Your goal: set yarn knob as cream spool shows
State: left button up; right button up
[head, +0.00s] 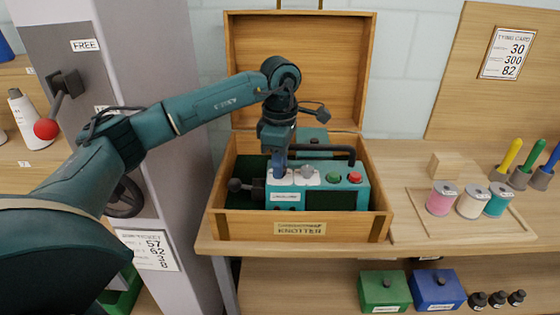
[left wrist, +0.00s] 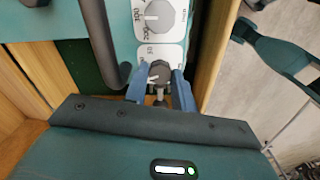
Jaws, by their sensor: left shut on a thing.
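The teal knotter (head: 340,196) sits inside an open wooden box. My left gripper (head: 279,168) reaches down onto its left end. In the left wrist view its blue fingers (left wrist: 159,84) are shut on a small dark knob (left wrist: 159,71) with a white pointer mark, on a white plate. Fingers and arm hide most of this knob in the head view. A grey dial (left wrist: 154,17) on a second white plate lies beside it; its lettering is too small to read surely. The cream spool (head: 473,202) stands between a pink and a teal spool; its label is not readable. My right gripper is not in view.
The box's raised lid (head: 301,62) stands behind the knotter, and its walls (head: 300,228) surround it closely. A black handle (head: 325,150) arches over the knotter's back. Green and red buttons (head: 344,177) are to the right. The pink spool (head: 441,198) stands on the tray at right.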

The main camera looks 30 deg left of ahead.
pick_arm(q)
jog(key=shift+n, duration=0.3)
jog(key=n+p, duration=0.1)
jog(key=n, duration=0.2)
jog(key=shift+r, duration=0.1)
jog(key=shift+n+p, duration=0.45)
jog(key=shift+n, duration=1.65)
jog(key=o, duration=0.7)
notch_tip(320, 180, up, 13)
